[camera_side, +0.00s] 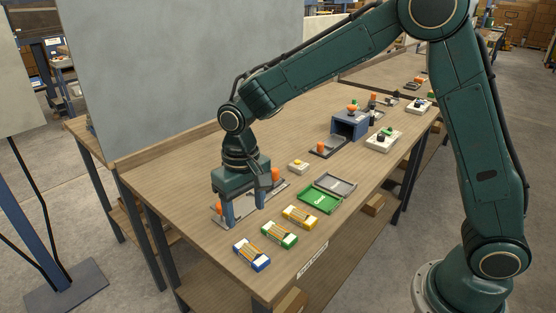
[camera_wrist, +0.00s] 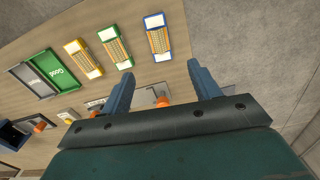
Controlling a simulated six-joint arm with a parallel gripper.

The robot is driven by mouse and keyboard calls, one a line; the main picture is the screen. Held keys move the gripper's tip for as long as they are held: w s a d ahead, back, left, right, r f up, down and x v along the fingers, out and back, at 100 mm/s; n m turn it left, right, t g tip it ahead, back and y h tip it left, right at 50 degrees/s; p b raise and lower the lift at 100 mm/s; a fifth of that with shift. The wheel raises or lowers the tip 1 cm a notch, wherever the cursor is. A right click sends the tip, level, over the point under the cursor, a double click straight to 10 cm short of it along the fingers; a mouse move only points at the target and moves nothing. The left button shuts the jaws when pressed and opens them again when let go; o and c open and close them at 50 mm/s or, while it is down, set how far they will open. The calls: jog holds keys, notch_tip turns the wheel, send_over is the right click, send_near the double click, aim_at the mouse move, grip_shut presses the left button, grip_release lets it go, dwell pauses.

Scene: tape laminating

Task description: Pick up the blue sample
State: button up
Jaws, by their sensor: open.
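The blue sample (camera_side: 251,255) lies flat on the table near its front left corner, with white ends and an orange striped middle. It also shows in the wrist view (camera_wrist: 159,38), at the top, ahead of the fingertips. My gripper (camera_side: 243,214) is open and empty, pointing down above the table, behind the blue sample and apart from it. Its two blue fingers also show in the wrist view (camera_wrist: 160,68), with the blue sample beyond the space between them. The green sample (camera_side: 279,235) and the yellow sample (camera_side: 300,217) lie in a row to the right of the blue one.
A green tray marked Good (camera_side: 321,198) and a grey tray (camera_side: 336,185) lie behind the samples. A fixture with orange knobs (camera_side: 218,209) is under my gripper. A button box (camera_side: 298,167) and a blue block-shaped stand (camera_side: 350,125) are farther back. The table's front edge is close to the blue sample.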

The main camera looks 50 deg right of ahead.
send_over(247, 245)
jog(key=f, duration=0.6)
jog(key=shift+s+f, duration=0.25)
jog(key=shift+s, duration=0.05)
jog(key=shift+f, duration=0.1)
jog(key=shift+f, duration=0.15)
jog(key=shift+w+f, duration=0.15)
jog(key=shift+f, duration=1.1)
jog(key=shift+w+f, duration=0.1)
jog(key=shift+f, duration=1.1)
jog(key=c, duration=1.1)
